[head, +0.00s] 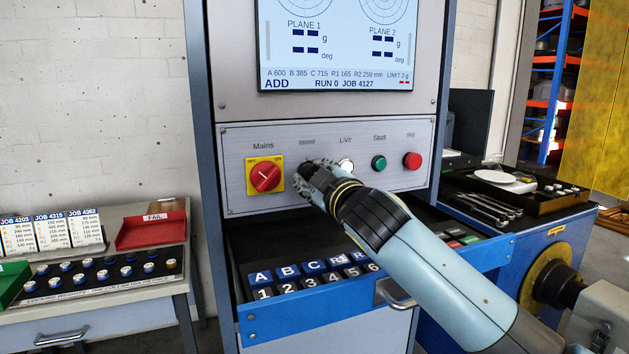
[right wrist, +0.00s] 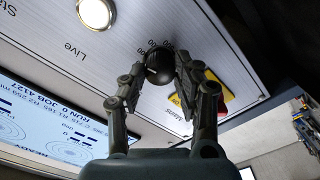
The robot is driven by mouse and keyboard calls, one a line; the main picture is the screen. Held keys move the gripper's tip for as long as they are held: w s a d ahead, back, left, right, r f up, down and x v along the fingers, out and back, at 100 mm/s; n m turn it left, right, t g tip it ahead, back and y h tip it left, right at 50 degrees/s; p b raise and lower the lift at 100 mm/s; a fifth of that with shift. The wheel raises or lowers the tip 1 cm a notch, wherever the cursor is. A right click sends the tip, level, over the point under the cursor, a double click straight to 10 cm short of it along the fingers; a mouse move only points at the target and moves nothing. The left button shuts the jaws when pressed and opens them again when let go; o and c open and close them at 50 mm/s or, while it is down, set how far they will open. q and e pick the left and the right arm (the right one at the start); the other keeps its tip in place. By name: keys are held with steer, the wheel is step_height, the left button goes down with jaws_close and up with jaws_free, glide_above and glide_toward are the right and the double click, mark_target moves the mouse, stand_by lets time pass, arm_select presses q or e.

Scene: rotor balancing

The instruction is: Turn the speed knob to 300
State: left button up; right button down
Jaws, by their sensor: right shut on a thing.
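The speed knob (right wrist: 159,68) is a round black knob with a pointer mark, in the right wrist view. It sits on the grey control panel (head: 386,192), with small scale numbers partly showing beside it. My right gripper (right wrist: 158,78) is shut on the knob, one finger on each side. In the head view my right gripper (head: 315,178) covers the knob, between the Mains switch and the Live lamp. The scale number the pointer faces is too small and partly hidden to read. My left gripper is in neither view.
The red and yellow Mains switch (head: 265,177) is left of my gripper. The lit Live lamp (head: 346,165), green Start button (head: 379,163) and red Stop button (head: 412,160) are to its right. An open blue drawer (head: 300,318) with labelled tiles juts out below. The screen (head: 345,78) is above.

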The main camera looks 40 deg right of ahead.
mark_target(307, 120)
steer(key=shift+f, duration=0.15)
stand_by(0.3)
steer(key=c, duration=1)
jaws_free()
steer(key=shift+o, duration=0.2)
step_height(307, 120, up, 10)
steer(key=shift+r, duration=0.1)
